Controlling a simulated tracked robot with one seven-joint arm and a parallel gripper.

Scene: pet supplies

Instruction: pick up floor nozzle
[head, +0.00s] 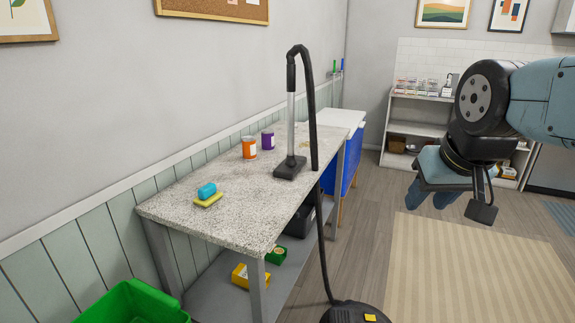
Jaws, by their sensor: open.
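The floor nozzle (290,167) is a dark, flat head resting on the speckled stone tabletop (235,200), near its right edge. A silver tube (291,122) rises upright from it to a black bent handle. A black hose (313,120) loops from the handle down past the table's edge to the vacuum body (355,312) on the floor, which is cut off by the frame's bottom. My gripper (432,192) is open and empty. It hangs over the floor to the right of the table, well apart from the nozzle. My wrist hides part of the back shelf.
On the tabletop stand an orange jar (249,147), a purple jar (267,140) and a blue block on a yellow sponge (209,200). A green bin (132,303) is at lower left. A striped rug (455,270) lies on open floor at right. A white shelf (415,128) stands behind.

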